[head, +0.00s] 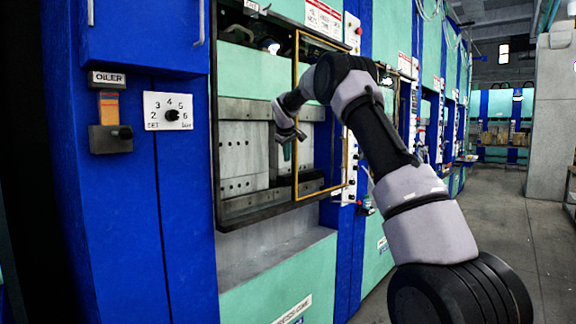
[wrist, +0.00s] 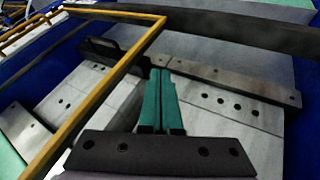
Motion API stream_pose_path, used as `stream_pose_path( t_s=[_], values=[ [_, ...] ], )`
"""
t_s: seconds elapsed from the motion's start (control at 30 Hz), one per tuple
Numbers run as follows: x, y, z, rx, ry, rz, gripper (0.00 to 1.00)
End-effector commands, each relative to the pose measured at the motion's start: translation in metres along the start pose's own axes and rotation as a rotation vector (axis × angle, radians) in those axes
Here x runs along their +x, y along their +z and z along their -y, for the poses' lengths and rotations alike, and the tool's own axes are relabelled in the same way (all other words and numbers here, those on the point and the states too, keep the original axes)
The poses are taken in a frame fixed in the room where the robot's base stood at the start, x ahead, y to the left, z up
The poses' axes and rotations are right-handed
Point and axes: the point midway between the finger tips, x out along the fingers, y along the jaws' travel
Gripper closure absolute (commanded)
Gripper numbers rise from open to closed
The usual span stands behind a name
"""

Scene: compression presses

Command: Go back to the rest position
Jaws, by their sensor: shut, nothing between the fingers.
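My gripper (wrist: 158,102) shows in the wrist view as two green fingers pressed together. It is shut and empty. Behind the fingers are the metal platen blocks (wrist: 228,108) of a press, with a row of dark holes. In the head view my gripper (head: 287,150) is at the end of my raised arm, in front of the press opening. The fingertips are small there, and I cannot tell how far they are from the metal. The platen blocks (head: 243,155) also show in the head view, left of my gripper.
A yellow-edged frame (head: 296,95) stands at the press opening, close to my arm; it also crosses the wrist view (wrist: 108,75). A blue cabinet (head: 110,215) with a dial plate (head: 168,111) and an oiler (head: 110,138) stands left. The grey floor (head: 480,230) at right is open.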

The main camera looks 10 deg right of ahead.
Motion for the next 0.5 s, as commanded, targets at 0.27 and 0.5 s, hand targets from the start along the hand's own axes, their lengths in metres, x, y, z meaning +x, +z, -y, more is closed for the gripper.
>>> stream_pose_path(
  t_s=[0.27, 0.5],
  values=[
    [-0.04, 0.009, -0.001, 0.039, -0.013, -0.005, 1.0],
    [-0.144, 0.064, 0.003, 0.217, -0.073, -0.017, 1.0]
  ],
)
